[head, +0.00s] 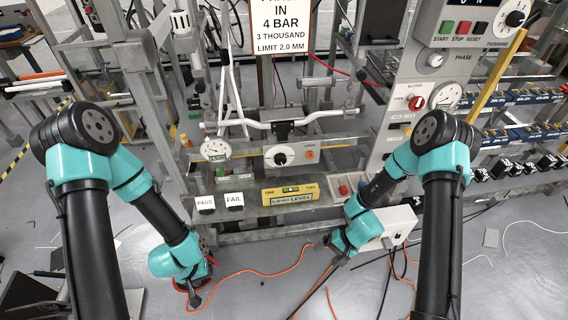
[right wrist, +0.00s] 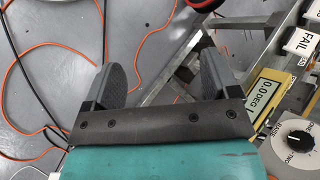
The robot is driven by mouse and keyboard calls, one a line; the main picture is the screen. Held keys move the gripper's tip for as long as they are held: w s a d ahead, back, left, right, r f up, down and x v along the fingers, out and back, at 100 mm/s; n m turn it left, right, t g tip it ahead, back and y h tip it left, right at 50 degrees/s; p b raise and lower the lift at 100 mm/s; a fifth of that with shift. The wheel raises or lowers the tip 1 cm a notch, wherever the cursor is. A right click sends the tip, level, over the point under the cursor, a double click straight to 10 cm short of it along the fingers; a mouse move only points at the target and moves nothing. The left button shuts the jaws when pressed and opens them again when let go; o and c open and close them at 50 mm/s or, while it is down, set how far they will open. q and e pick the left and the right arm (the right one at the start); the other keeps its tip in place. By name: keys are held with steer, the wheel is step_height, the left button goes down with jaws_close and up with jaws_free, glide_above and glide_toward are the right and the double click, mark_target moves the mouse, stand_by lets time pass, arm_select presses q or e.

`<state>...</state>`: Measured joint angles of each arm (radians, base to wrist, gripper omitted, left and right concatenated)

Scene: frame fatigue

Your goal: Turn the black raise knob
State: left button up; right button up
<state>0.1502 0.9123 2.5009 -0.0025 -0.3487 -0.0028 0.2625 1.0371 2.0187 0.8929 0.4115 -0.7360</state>
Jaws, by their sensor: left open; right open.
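The black raise knob (head: 280,158) sits on a pale plate on the rig's front, in the middle of the head view. It also shows at the right edge of the right wrist view (right wrist: 298,138), with a white pointer mark and ONE and TWO labels. My right gripper (head: 328,242) is below and right of the knob, apart from it. In the right wrist view its two fingers (right wrist: 165,75) are spread with nothing between them. My left gripper (head: 195,290) hangs low at the left over the floor, open and away from the knob.
A yellow level display (head: 290,194) lies below the knob, with PASS (head: 205,202) and FAIL (head: 234,200) blocks to its left. A round dial gauge (head: 215,150) is left of the knob. A white box (head: 398,225) stands lower right. Orange and black cables cross the floor.

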mark_target(282, 161)
steer(key=w+r+m+t+y, duration=0.1)
steer(key=w+r+t, duration=0.3)
steer(key=w, duration=0.9)
steer(key=w+r+m+t+y, duration=0.1)
steer(key=w+r+t+y, duration=0.3)
steer(key=w+t, duration=0.4)
steer(key=w+r, duration=0.1)
steer(key=w, duration=0.3)
steer(key=shift+w+d, duration=0.25)
steer(key=shift+w, duration=0.1)
steer(key=shift+a, duration=0.15)
steer(key=x, duration=1.7)
steer(key=shift+w+r, duration=0.15)
steer(key=shift+r, duration=0.25)
steer(key=shift+c, duration=0.5)
